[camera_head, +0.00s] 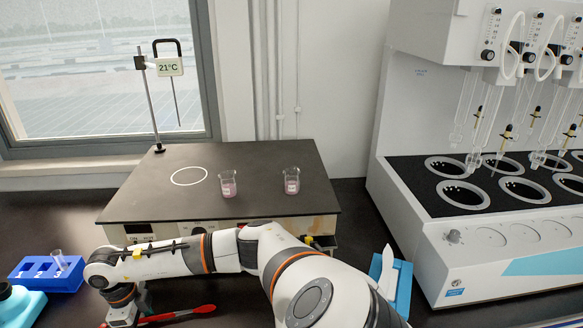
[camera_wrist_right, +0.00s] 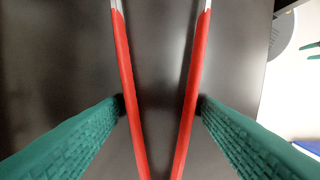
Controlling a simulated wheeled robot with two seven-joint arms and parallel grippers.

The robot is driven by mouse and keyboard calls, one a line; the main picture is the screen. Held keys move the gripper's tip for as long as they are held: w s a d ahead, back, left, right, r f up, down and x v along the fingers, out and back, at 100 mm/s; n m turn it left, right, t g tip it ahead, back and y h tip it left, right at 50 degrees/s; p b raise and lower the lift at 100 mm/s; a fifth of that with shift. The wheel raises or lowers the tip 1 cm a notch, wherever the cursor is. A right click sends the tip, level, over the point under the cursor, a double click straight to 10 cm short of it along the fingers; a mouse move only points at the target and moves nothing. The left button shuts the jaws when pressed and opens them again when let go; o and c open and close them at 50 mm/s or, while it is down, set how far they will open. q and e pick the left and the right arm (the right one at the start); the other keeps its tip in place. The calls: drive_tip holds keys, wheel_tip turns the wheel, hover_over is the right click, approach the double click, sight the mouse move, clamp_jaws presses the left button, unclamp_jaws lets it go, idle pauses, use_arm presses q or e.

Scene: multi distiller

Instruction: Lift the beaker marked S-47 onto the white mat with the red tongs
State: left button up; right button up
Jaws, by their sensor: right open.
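Two small glass beakers with pink liquid stand on the black hotplate top, a left beaker (camera_head: 228,186) and a right beaker (camera_head: 291,181). Their labels are too small to read, so I cannot tell which is S-47. The red tongs (camera_head: 178,315) lie on the dark bench in front of the hotplate. In the right wrist view both red arms of the tongs (camera_wrist_right: 129,80) run between the green fingers of my right gripper (camera_wrist_right: 160,106). That gripper is open, with its fingertips close beside the tongs' arms. My left gripper is not in view. I cannot make out the white mat for certain.
The hotplate (camera_head: 160,205) has a white ring and a thermometer stand (camera_head: 150,100) reading 21°C. A blue rack (camera_head: 45,278) with a tube stands at left. A white multi-distiller (camera_head: 480,245) fills the right. A blue holder (camera_head: 403,290) stands in front of it.

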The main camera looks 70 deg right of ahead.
drive_tip(key=c, duration=0.7)
drive_tip(key=shift+r, duration=0.15)
wheel_tip(320, 180, up, 12)
drive_tip(key=p, duration=0.8)
